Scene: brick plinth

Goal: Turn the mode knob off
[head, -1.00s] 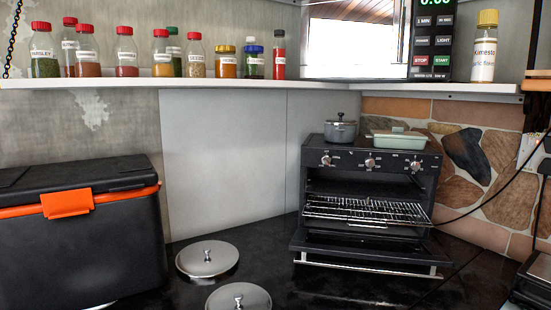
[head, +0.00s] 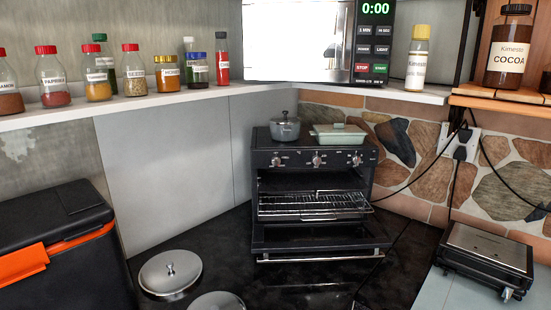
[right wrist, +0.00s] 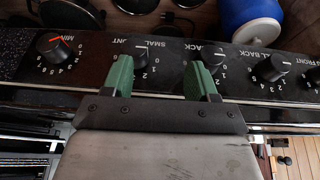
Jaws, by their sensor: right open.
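A black toaster oven (head: 262,190) stands on the dark counter in the head view, its door folded down and its wire rack showing. A left knob (head: 277,161), a middle knob (head: 317,161) and a right knob (head: 357,160) are on its upper front panel. Their labels are too small to read, so I cannot tell which is the mode knob. My right gripper (right wrist: 158,76) shows only in the right wrist view. Its green fingers are apart and empty, in front of a different black panel with several knobs. My left gripper is in neither view.
A grey pot (head: 285,129) and a pale green dish (head: 338,138) sit on the oven. Metal lids (head: 170,272) lie at front left, beside a black and orange box (head: 70,240). A grill (head: 488,254) stands at right. A jar shelf (head: 150,101) runs above.

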